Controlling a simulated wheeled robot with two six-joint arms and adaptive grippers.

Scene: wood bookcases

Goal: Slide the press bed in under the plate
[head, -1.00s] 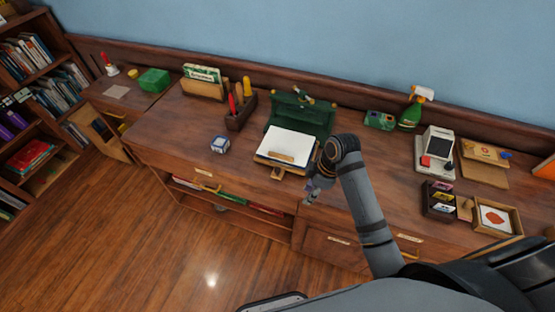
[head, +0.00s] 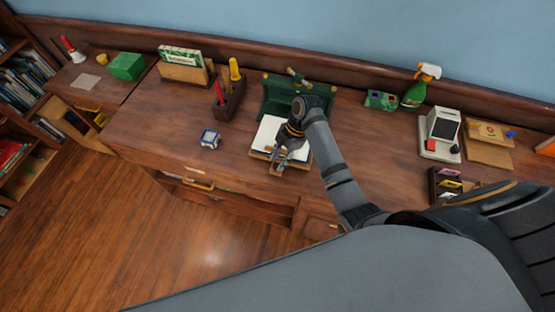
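The green press (head: 272,96) stands against the back of the desk, with a handle on top. Its plate cannot be told apart from the frame. The press bed (head: 259,154) sticks out in front, a wooden board with a white sheet (head: 266,131) on it and a small wooden tab (head: 276,171) at its front edge. My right gripper (head: 280,158) is over the front edge of the bed, just behind the tab, and hides part of the sheet and board. Whether its fingers touch the bed or are closed is too small to tell. My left gripper is not in view.
Left of the bed are a blue-white cube (head: 210,139) and a wooden tool holder (head: 230,101). A green box (head: 380,100), spray bottle (head: 414,93) and white device (head: 440,134) stand to the right. The desk front just left of the bed is clear.

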